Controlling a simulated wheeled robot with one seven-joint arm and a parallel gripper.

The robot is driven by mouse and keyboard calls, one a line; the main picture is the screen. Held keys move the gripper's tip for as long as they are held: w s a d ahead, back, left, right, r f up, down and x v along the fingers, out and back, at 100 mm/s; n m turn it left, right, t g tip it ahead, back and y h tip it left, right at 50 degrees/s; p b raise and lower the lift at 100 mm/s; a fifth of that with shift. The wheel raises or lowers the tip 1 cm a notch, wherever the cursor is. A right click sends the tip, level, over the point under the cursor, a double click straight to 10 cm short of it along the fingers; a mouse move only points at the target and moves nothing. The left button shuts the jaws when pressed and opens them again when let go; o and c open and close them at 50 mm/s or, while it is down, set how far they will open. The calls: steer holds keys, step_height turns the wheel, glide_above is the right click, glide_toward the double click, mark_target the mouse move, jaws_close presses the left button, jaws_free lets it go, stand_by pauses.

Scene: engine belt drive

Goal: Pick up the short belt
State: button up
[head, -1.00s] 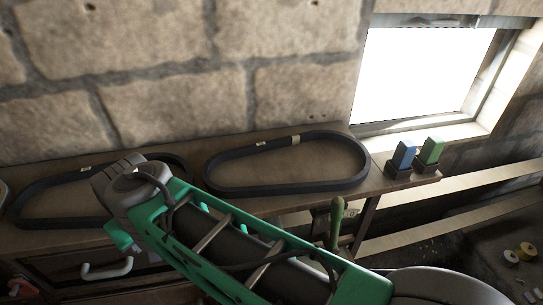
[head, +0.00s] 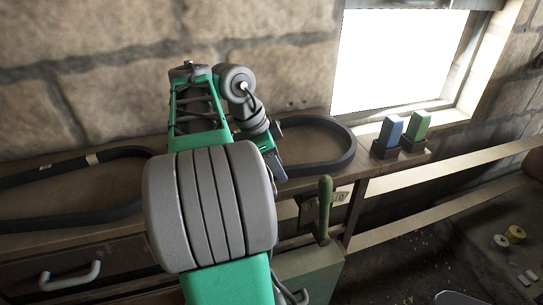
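Two dark looped belts lie on the wooden bench. The right belt (head: 318,169) is partly hidden behind my arm; only its right end shows clearly. The left belt (head: 50,172) has a pale label on its upper run, and its right end is behind my arm. I cannot tell from this view which is the short one. My gripper (head: 279,174) points down at the left part of the right belt. Its fingers are too small and too covered to show whether they are open or touch the belt.
A blue block (head: 391,130) and a green block (head: 417,125) stand in dark holders at the bench's right end. A green-handled tool (head: 324,208) stands at the bench front. A stone wall and bright window (head: 400,55) close off the back.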

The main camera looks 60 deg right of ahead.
steer(key=shift+s+f, duration=0.1)
steer(key=shift+f, duration=0.35)
steer(key=shift+d+r, duration=0.1)
steer(key=shift+c, duration=0.6)
jaws_close()
stand_by(0.4)
